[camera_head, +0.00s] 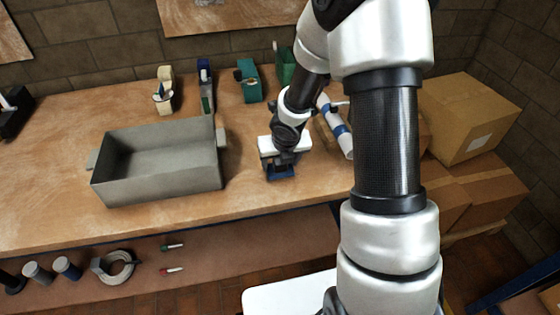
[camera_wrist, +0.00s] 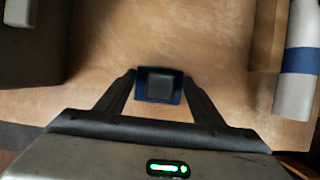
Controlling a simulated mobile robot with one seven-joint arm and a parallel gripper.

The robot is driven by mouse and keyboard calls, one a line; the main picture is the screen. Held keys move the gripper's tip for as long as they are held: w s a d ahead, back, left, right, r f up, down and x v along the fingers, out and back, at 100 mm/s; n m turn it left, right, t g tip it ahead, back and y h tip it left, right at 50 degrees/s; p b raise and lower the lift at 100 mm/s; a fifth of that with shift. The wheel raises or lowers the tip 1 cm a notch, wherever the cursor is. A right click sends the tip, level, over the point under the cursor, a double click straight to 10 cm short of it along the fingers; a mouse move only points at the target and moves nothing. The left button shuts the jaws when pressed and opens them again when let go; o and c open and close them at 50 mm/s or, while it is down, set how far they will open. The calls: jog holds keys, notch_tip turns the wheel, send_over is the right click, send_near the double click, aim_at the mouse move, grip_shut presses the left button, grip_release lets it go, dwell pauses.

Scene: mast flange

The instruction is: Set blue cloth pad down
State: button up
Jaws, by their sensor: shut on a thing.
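The blue cloth pad (camera_wrist: 144,93) sits between the two fingers of my gripper (camera_wrist: 159,82) in the wrist view. It is a small dark blue square with a dark grey block-like middle. In the head view my gripper (camera_head: 280,171) is over the wooden bench, right of the grey tray, and the blue pad (camera_head: 279,175) shows under it. My gripper is shut on the pad. Whether the pad touches the bench top I cannot tell. The gripper hides part of the pad in the head view.
The grey metal tray (camera_head: 160,188) stands left of my gripper on the bench (camera_head: 50,215). A white and blue roll (camera_head: 336,128) lies to the right. Several tape-dispenser-like items line the back. Cardboard boxes (camera_head: 465,115) are at the right. Bench around the pad is bare.

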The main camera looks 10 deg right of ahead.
jog(key=shift+f+b, duration=0.3)
jog(key=shift+f, duration=0.15)
jog(key=o, duration=1.1)
jog(key=shift+r, duration=0.1)
jog(key=shift+p+v, duration=5.25)
jog(key=shift+v, duration=3.4)
